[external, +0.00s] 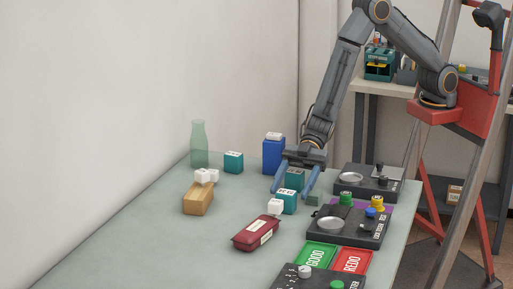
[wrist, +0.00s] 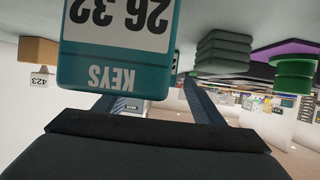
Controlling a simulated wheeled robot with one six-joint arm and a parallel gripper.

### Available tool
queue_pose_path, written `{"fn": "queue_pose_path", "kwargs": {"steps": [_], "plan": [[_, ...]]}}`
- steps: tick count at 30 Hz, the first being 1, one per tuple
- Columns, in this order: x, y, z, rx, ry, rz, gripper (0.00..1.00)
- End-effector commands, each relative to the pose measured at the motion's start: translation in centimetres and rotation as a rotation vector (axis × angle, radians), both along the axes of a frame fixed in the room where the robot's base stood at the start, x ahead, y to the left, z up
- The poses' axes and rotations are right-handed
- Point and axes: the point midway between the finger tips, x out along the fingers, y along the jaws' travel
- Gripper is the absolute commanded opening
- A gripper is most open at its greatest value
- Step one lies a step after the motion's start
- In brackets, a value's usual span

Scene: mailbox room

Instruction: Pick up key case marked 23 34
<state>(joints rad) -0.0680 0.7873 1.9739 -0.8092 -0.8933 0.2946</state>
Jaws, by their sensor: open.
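A teal key case (external: 295,179) stands between the two blue fingers of my open gripper (external: 292,192). It fills the upper left of the wrist view as a teal case (wrist: 112,80) with a white label, cut off at the top, seeming to read 26 32, and the word KEYS. Another teal case (external: 286,203) lies just in front of the fingers, with a white tag block beside it. A third teal case (external: 233,163) stands farther left near the wall. The markings on these two are too small to read. I cannot tell whether the fingers touch anything.
A blue box (external: 273,156) stands close behind my gripper. A green bottle (external: 199,145), a tan block (external: 198,198) and a dark red case (external: 256,233) are to the left and front. Black devices (external: 345,234) line the right edge. The table's left front is clear.

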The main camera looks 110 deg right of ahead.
Motion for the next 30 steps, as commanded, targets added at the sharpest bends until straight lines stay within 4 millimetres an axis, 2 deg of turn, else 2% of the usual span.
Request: {"fn": "queue_pose_path", "kwargs": {"steps": [7, 16, 17, 25, 30], "plan": [[2.3, 2.0, -1.2, -0.001, 0.001, 0.002, 0.62], [2.7, 2.4, -1.4, 0.0, 0.0, 0.0, 0.62], [2.7, 2.4, -1.4, 0.0, 0.0, 0.0, 0.61], [2.7, 2.3, -1.4, 0.0, 0.0, 0.0, 0.16], [2.7, 2.3, -1.4, 0.0, 0.0, 0.0, 0.16]]}}
